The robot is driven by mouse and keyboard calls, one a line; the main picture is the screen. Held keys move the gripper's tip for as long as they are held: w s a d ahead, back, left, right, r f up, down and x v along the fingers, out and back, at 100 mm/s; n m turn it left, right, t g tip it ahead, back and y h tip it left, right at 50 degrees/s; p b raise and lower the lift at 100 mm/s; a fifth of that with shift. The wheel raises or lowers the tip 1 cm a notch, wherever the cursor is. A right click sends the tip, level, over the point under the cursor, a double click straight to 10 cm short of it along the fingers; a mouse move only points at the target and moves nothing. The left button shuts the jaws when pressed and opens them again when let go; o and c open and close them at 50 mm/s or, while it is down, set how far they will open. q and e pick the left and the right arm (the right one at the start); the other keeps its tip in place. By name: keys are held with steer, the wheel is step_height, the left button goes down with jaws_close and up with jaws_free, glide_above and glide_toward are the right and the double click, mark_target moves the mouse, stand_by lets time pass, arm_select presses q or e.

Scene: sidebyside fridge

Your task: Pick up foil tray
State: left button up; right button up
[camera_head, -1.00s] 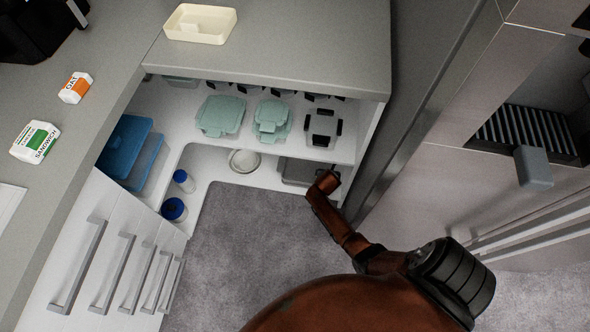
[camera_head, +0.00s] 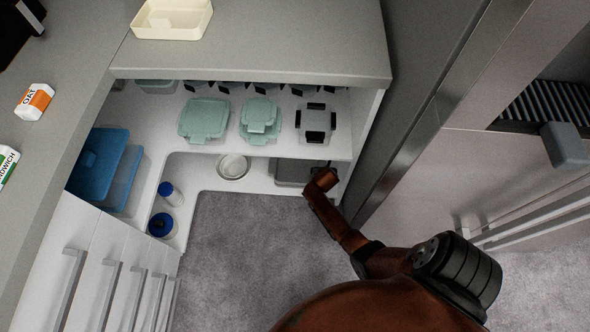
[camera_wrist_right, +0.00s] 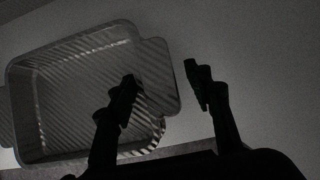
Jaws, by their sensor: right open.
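The foil tray (camera_wrist_right: 70,92) is a grey, rectangular tray with ribbed surfaces and a tab at its end. It fills the left of the right wrist view. In the head view a grey tray (camera_head: 291,172) sits at the right end of that shelf, partly behind my right arm. My right gripper (camera_wrist_right: 164,78) is open and empty. One finger overlaps the tray's interior, the other is outside its right end, with the end rim and tab between them. Contact cannot be told. My left gripper is not in view.
A round bowl (camera_head: 233,167) stands left of the tray. Blue-capped jars (camera_head: 161,225) stand farther left. The upper shelf (camera_head: 335,143) with teal containers (camera_head: 204,118) overhangs closely. The cabinet's side wall (camera_head: 360,135) is close on the right. Grey floor lies in front.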

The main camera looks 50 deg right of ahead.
steer(key=c, duration=1.2)
